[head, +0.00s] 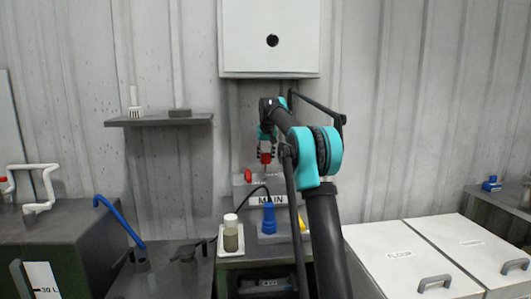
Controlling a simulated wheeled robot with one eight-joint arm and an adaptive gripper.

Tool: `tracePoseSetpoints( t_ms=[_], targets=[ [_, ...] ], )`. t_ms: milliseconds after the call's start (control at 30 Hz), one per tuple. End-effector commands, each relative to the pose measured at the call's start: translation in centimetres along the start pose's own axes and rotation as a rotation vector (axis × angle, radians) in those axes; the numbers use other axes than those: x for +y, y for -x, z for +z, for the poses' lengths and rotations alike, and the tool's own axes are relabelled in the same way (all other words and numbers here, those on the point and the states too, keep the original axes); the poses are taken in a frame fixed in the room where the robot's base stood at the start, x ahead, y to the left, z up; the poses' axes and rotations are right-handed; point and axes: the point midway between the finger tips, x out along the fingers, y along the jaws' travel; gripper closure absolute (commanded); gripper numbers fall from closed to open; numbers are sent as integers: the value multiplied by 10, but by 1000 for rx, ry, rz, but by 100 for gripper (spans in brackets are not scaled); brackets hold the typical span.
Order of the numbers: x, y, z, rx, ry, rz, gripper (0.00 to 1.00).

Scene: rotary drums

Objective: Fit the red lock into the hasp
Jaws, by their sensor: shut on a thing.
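My gripper (266,149) points away from me towards the wall, above the grey box labelled MAIN. It is shut on a small red block, which looks like the red lock (265,157). The lock hangs below the black fingers, just above the box top; a thin light-coloured part shows under it. I cannot tell whether it touches anything. The hasp cannot be made out; it may be hidden behind the lock or my gripper. My arm covers the right side of this spot.
The MAIN box (242,200) bears a red knob or lever (248,176). In front stand a jar (230,236), a blue object (269,219) and a black cable. A white cabinet (270,40) hangs above. White bins (405,262) stand at right, a dark tank (60,250) at left.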

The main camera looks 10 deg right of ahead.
Motion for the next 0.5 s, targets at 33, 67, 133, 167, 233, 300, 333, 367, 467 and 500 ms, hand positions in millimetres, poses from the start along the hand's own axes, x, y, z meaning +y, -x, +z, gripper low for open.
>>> tracePoseSetpoints(
  t_ms=[33, 67, 133, 167, 233, 300, 333, 367, 467, 500],
  targets=[
    [0, -4, 2, 0, 0, 0, 94],
    [0, -6, 2, 0, 0, 0, 94],
    [0, -10, 4, 0, 0, 0, 94],
    [0, -12, 5, 0, 0, 0, 94],
    [0, -15, 6, 0, 0, 0, 94],
    [0, -17, 7, 0, 0, 0, 94],
    [0, -18, 7, 0, 0, 0, 94],
    [0, -18, 8, 0, 0, 0, 94],
    [0, -19, 8, 0, 0, 0, 94],
    [0, -19, 8, 0, 0, 0, 94]
  ],
)
